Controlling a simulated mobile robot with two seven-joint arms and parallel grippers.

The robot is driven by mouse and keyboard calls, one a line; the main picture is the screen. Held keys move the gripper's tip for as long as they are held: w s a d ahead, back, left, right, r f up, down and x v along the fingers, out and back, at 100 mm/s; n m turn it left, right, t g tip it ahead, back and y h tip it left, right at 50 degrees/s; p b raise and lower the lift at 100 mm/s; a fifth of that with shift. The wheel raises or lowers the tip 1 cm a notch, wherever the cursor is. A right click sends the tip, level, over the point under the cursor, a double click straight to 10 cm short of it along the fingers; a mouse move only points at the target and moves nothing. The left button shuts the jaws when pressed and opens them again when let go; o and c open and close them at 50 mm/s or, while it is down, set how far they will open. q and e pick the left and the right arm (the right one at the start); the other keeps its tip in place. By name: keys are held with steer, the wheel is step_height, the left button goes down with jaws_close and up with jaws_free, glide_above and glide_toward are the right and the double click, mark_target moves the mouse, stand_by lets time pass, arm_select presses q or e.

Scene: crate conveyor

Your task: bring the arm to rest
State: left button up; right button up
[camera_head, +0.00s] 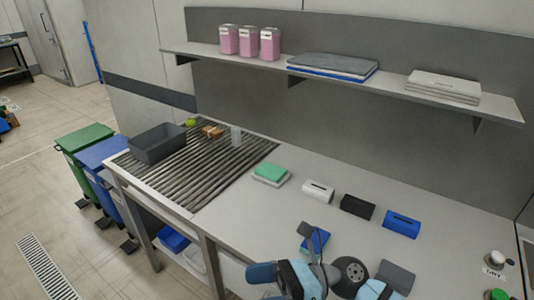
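Parts of my arm, light blue and dark grey, show at the bottom centre, low over the front of the counter (245,222). A dark, finger-like part of my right gripper (312,258) seems to stand among them. Its fingertips are not clear, so I cannot tell if it is open or shut. A small blue item (318,238) shows right behind it, partly hidden; I cannot tell whether they touch. My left gripper is not in view.
A dark grey crate (158,144) sits on the roller conveyor (205,172), with small items beside it. A green-topped stack (271,173) and white (318,191), black (357,207) and blue (402,223) boxes line the counter. A shelf (400,86) runs above.

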steer(key=w+d+f+m+t+h+p, duration=0.1)
steer(key=w+d+f+m+t+h, duration=0.3)
steer(key=m+t, duration=0.9)
steer(key=w+d+f+m+t+h+p, duration=0.15)
steer(key=d+m+t, duration=0.6)
steer(key=m, duration=1.15)
steer(key=s+d+f+m+g+h, duration=0.2)
steer(key=s+d+f+m+h, duration=0.1)
steer(key=s+f+m, duration=0.1)
steer(key=s+d+f+m+g+h+p, duration=0.1)
steer(key=s+d+f+m+g+h, duration=0.1)
steer(key=f+m, duration=0.4)
steer(key=s+d+f+m+g+h+p, duration=0.1)
steer(key=s+d+f+m+g+h, duration=0.1)
steer(key=s+d+f+m+h, duration=0.2)
step_height(320, 180, down, 3)
steer(key=shift+s+r+m+h, duration=0.1)
steer(key=shift+s+m+h, duration=0.25)
steer(key=shift+s+m, duration=0.65)
steer(key=shift+w, duration=0.1)
